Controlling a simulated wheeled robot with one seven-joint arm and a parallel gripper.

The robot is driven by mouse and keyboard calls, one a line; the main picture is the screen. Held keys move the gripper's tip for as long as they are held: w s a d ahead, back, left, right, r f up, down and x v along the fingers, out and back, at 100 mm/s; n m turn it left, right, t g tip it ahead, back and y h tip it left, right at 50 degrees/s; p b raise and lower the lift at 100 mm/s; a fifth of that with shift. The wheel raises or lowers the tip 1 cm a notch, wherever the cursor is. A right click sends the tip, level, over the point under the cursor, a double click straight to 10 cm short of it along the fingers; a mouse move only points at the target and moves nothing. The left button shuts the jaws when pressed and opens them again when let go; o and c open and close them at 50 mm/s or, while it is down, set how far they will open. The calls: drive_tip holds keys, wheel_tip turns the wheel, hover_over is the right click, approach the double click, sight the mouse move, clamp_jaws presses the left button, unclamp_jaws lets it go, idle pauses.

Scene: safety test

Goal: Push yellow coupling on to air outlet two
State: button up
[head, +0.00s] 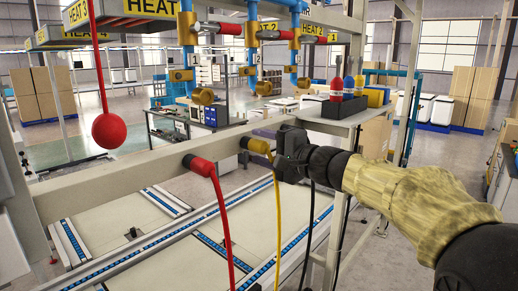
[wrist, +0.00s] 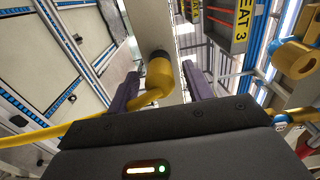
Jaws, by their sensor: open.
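The yellow coupling (head: 257,146) sits on the beam with its yellow hose hanging down. In the wrist view the coupling (wrist: 159,72) stands between the two fingers of my gripper (wrist: 161,80), with its hose bending left. My gripper (head: 277,149) is open beside the coupling, and no firm grip shows. Air outlet two (head: 263,88) is the middle brass outlet, on a blue pipe marked 2, above the coupling. It appears free of any coupling.
The beam (head: 130,181) also carries a red coupling (head: 203,165) with a red hose. A red ball (head: 111,130) hangs at the left. Brass outlets one (head: 203,97) and three (head: 303,83) flank outlet two.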

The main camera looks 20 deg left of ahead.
sight(267, 149)
drive_tip(key=shift+s, duration=0.1)
idle(0.4)
clamp_jaws()
drive_tip(key=shift+d+f+b, duration=0.1)
drive_tip(key=shift+b, duration=0.3)
drive_tip(key=shift+b+v, duration=1.5)
drive_tip(key=shift+v, duration=1.35)
drive_tip(key=shift+s, duration=0.1)
